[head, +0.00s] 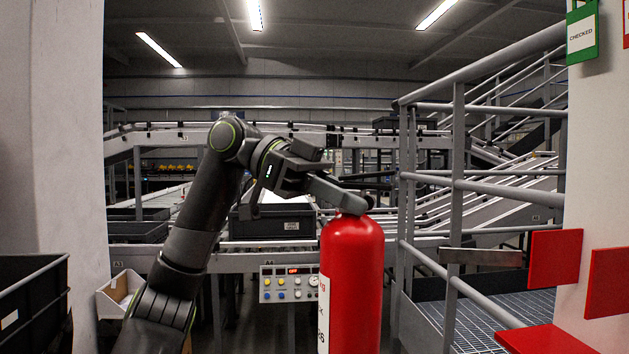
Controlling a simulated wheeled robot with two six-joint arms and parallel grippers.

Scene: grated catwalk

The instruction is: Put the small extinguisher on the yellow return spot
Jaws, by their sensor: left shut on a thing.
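A red extinguisher (352,270) stands upright in the lower middle of the head view, with part of a white label on its left side. Its lower end is cut off by the bottom edge, so I cannot see whether it rests on anything. My left gripper (345,202) comes in from the left and is shut on the top of the extinguisher, hiding its neck and valve. No yellow return spot shows in this view. My right gripper is not in view.
A grey handrail (455,200) with grated steps stands right of the extinguisher. Red panels (555,258) are at the pale right-hand post, with a green "CHECKED" tag (582,32) above. A control panel (289,283) and conveyors are behind. A dark bin (35,300) is at the left edge.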

